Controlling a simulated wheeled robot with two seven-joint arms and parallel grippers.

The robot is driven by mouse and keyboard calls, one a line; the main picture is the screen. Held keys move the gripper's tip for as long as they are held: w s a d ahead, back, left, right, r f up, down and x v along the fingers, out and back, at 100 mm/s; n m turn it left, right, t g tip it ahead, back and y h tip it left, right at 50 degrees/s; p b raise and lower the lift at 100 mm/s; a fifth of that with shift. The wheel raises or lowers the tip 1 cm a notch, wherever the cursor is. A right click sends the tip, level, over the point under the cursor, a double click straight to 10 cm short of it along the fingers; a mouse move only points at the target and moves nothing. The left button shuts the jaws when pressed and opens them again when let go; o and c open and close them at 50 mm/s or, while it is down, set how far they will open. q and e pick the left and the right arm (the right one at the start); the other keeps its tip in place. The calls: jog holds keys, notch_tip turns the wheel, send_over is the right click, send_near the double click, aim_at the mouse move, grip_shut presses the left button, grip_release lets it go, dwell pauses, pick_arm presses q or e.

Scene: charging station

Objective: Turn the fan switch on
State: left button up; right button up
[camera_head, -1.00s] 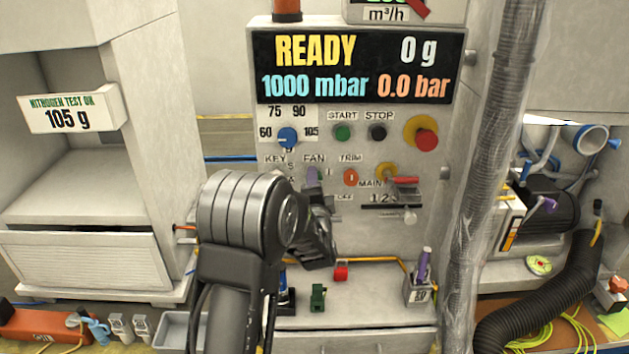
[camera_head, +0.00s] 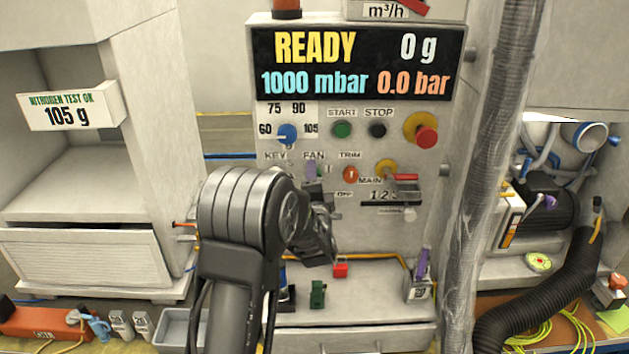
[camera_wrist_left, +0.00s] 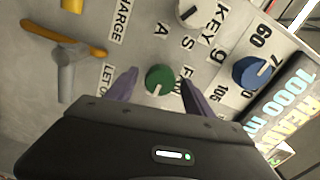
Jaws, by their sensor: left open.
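The fan switch (camera_wrist_left: 160,79) is a round green knob with a small white mark, set on the grey control panel (camera_head: 440,200). In the head view the FAN label (camera_head: 314,155) shows above it, and my gripper hides most of the knob. My left gripper (camera_wrist_left: 160,74) is open, with its two purple fingertips on either side of the green knob. I cannot tell whether they touch it. In the head view my left gripper (camera_head: 312,172) is at the panel below the FAN label. My right gripper is not in view.
A ribbed vertical hose (camera_head: 487,180) stands to the right. Small blocks sit on the shelf below.

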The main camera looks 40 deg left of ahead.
pick_arm(q)
jog(key=b+v, duration=0.1)
jog(key=v, duration=0.6)
jog(key=shift+s+d, duration=0.3)
jog(key=s+d+f+n+g+h, duration=0.25)
jog(key=d+f+n+h, duration=0.2)
jog(key=d+f, duration=0.65)
jog(key=s+d+f+n+g+h, duration=0.25)
jog(key=d+f+h, duration=0.35)
jog(key=d+f, duration=0.5)
jog(key=s+d+f+n+g+h, duration=0.1)
jog(key=s+d+f+g, duration=0.2)
jog(key=s+f, duration=0.3)
jog(key=s+d+f+n+g+h, duration=0.1)
jog(key=s+d+f+g+h, duration=0.1)
jog(key=s+d+f, duration=0.4)
jog(key=s+d+f+n+g+h, duration=0.1)
jog(key=s+d+f+g, duration=0.2)
jog(key=s, duration=1)
notch_tip(320, 180, down, 3)
jog(key=shift+d+f+g, duration=0.2)
jog(key=shift+d+g, duration=0.2)
jog(key=shift+d, duration=0.65)
